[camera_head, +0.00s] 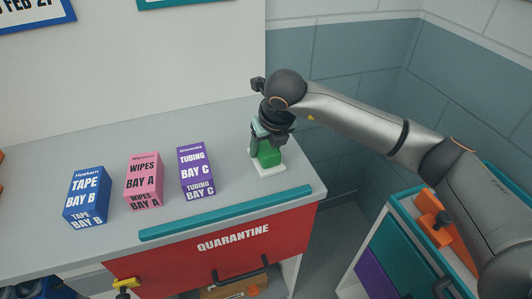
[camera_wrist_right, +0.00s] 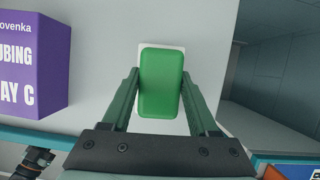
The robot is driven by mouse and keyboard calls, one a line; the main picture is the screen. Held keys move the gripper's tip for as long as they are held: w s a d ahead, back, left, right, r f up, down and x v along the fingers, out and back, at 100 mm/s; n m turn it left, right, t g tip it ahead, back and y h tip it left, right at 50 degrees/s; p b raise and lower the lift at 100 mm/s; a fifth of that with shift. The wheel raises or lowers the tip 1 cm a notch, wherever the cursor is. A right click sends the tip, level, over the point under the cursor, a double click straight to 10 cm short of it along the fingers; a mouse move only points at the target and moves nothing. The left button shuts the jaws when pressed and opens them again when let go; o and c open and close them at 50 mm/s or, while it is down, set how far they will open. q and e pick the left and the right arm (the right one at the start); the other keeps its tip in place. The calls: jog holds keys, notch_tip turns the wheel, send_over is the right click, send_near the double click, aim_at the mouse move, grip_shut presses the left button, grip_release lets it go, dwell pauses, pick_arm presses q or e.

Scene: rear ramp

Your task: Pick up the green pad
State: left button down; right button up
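The green pad (camera_head: 268,156) is an upright block with rounded edges on a white square base (camera_head: 268,170), at the right end of the grey counter. My right gripper (camera_head: 266,146) points down over it. In the right wrist view the pad (camera_wrist_right: 161,85) fills the space between the fingers of my right gripper (camera_wrist_right: 161,74), one on each side. The fingers are spread, with narrow gaps beside the pad nearer the palm; contact at the tips is hard to judge. My left gripper is not in view.
A purple tubing box (camera_head: 196,172), a pink wipes box (camera_head: 144,182) and a blue tape box (camera_head: 87,196) stand left of the pad on the counter (camera_head: 110,240). A teal strip (camera_head: 235,213) lines the front edge. A tiled wall rises behind.

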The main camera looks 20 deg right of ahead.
aim_at(266, 145)
jog(key=c, duration=0.9)
jog(key=shift+r, duration=0.1)
jog(key=shift+r, duration=0.4)
notch_tip(266, 145, up, 2)
jog(key=shift+r+b, duration=0.25)
jog(key=shift+b, duration=0.1)
jog(key=s+a+r+b, duration=0.1)
jog(key=s+a+r, duration=0.3)
jog(key=s+r, duration=0.5)
jog(key=s, duration=0.4)
jog(key=shift+s+a+r, duration=0.15)
jog(key=shift+a+r, duration=0.05)
jog(key=shift+r, duration=0.1)
